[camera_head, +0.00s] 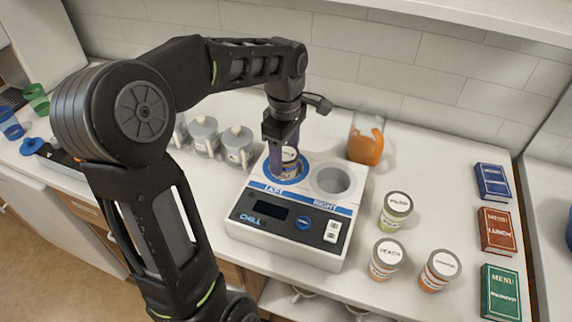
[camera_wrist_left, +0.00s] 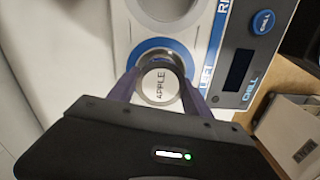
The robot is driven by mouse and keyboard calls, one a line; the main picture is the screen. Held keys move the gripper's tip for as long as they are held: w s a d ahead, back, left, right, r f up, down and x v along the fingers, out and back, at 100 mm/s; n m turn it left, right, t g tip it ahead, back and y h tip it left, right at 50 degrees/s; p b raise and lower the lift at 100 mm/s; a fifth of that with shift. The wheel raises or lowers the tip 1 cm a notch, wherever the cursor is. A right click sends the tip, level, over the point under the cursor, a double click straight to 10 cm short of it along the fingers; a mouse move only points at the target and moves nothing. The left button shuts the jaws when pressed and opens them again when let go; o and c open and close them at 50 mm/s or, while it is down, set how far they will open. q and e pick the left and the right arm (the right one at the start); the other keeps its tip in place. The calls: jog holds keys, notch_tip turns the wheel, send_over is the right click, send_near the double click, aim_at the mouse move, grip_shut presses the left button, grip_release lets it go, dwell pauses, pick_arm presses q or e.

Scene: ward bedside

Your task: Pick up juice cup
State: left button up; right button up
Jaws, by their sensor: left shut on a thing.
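The juice cup (camera_head: 290,168) is at the left well of the white chiller (camera_head: 290,238), inside or just above its blue ring; its exact height is hard to tell. In the left wrist view its round white lid (camera_wrist_left: 160,86) reads APPLE. My left gripper (camera_head: 283,150) points down over that well, its purple fingers on both sides of the cup. In the left wrist view the gripper (camera_wrist_left: 158,90) is shut on the cup. The gripper hides part of the cup. The chiller's right well looks empty. My right gripper is not in view.
Three lidded cups (camera_head: 388,255) stand right of the chiller. An orange jug (camera_head: 366,146) stands behind it. Lidded grey mugs (camera_head: 238,147) stand to its left. Blue, red and green menu boxes (camera_head: 497,230) line the right edge. A tiled wall closes the back.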

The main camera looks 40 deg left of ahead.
pick_arm(q)
jog(key=c, duration=1)
notch_tip(320, 180, up, 6)
jog(key=shift+r+b, duration=0.2)
jog(key=shift+b, duration=0.2)
notch_tip(320, 180, up, 4)
jog(key=shift+f+p, duration=0.1)
jog(key=shift+p, duration=1.1)
